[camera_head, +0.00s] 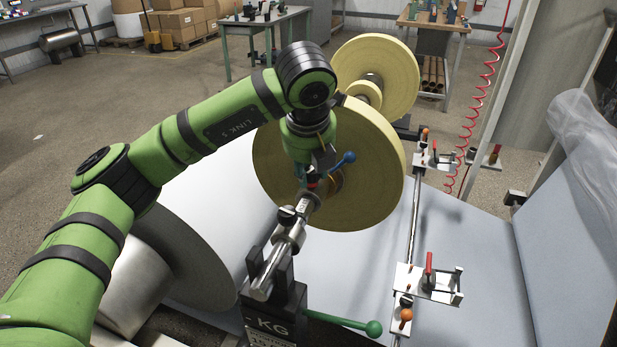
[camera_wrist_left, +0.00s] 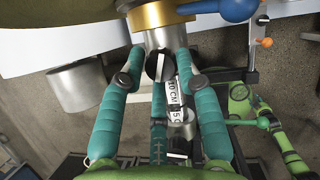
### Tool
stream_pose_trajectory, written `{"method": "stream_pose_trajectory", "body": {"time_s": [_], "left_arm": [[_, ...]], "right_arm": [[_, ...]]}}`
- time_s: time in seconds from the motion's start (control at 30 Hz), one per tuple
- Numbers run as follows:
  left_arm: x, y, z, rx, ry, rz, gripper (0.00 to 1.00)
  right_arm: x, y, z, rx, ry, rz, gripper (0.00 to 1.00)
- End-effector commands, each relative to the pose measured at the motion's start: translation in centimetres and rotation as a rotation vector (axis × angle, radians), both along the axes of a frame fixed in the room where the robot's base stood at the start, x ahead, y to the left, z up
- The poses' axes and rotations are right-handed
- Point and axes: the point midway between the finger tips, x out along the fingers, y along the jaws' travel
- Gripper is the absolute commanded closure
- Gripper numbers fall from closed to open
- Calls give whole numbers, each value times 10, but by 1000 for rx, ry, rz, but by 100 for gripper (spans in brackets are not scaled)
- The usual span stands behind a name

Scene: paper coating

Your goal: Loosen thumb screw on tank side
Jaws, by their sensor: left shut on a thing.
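The thumb screw (camera_wrist_left: 158,66) shows in the left wrist view as a black knob with a pale bar, below a metal collar and a brass-coloured ring (camera_wrist_left: 165,14). My left gripper (camera_wrist_left: 161,72) has its teal fingers around this knob and is shut on it. In the head view my left gripper (camera_head: 312,182) is at the shaft in front of the large yellow roll (camera_head: 375,165), and its fingertips are mostly hidden. A black knob (camera_head: 287,215) shows on the shaft just below it. I cannot make out a tank. My right gripper is not in view.
A blue-ended lever (camera_head: 343,159) is close beside my gripper. A black stand (camera_head: 277,305) marked KG and a green-ended lever (camera_head: 373,328) are below. A rail (camera_head: 415,215) with red-handled clamps (camera_head: 429,262) runs at right. A large white roll (camera_head: 215,235) fills the left.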

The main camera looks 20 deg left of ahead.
Motion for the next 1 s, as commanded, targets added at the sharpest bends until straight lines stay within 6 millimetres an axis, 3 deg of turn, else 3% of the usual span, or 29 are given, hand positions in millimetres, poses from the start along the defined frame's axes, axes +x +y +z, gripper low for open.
{"method": "stream_pose_trajectory", "body": {"time_s": [0.33, 0.87, 0.9, 0.93, 1.0], "left_arm": [[0, -3, 0, -5, -2, 130, 99], [0, -3, 1, -5, -1, 152, 99], [0, -2, 1, -5, -1, 152, 54], [0, -2, 1, -4, -1, 152, 46], [0, -2, 1, -3, 0, 153, 46]], "right_arm": [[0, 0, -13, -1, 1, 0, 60], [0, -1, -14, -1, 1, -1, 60], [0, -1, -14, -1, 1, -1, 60], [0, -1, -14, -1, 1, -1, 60], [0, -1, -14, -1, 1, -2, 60]]}}
